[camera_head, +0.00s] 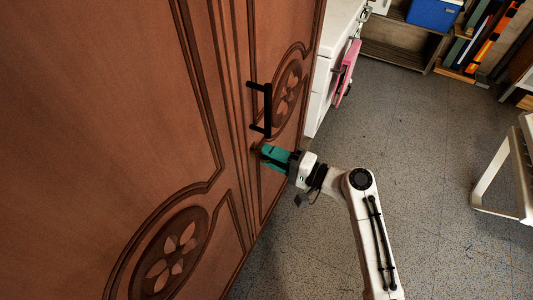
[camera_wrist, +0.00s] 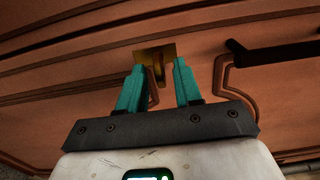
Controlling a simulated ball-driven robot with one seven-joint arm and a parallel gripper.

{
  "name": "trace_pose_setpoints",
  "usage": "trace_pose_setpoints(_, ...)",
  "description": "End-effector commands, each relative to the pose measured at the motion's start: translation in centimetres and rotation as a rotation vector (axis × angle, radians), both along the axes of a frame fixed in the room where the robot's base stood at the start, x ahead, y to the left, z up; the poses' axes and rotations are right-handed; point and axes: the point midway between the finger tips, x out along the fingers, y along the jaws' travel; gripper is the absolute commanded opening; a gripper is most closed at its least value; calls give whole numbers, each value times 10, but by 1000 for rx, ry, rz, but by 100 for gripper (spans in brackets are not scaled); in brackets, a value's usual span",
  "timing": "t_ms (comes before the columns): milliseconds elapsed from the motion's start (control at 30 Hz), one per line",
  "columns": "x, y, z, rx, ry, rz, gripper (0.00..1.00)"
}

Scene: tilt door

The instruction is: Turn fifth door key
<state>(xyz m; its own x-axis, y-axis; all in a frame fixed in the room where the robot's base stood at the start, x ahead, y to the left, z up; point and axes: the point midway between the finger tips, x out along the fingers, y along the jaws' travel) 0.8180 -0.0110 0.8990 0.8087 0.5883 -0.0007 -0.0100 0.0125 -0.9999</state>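The brown carved wooden door (camera_head: 110,90) fills the left of the head view. In the wrist view a brass lock plate (camera_wrist: 168,49) sits on the door, with a small brass key (camera_wrist: 154,68) at it. My gripper (camera_wrist: 159,69) has its two teal fingers apart, one on either side of the key, with gaps showing between. In the head view my gripper (camera_head: 263,153) is at the door just below the black handle, and its fingers largely hide the lock and key.
The black bar handle (camera_head: 267,108) stands out from the door close above my gripper; it also shows in the wrist view (camera_wrist: 275,52). A white cabinet (camera_head: 328,70) with a pink item stands beyond the door. The grey floor at right is mostly clear, with a white-framed stand (camera_head: 510,170) at the edge.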

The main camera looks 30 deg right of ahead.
Motion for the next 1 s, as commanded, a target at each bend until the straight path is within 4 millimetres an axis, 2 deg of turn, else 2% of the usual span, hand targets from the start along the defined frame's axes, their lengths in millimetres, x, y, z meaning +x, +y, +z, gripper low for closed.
trace_pose_setpoints(200, -36, -27, -3, -1, 1, -5, 34)
trace_pose_setpoints(433, -63, -47, -1, 0, 0, -3, 34)
trace_pose_setpoints(633, -72, -53, 0, 0, 0, -1, 34)
trace_pose_setpoints(1000, -72, -53, 0, 0, 0, -1, 34)
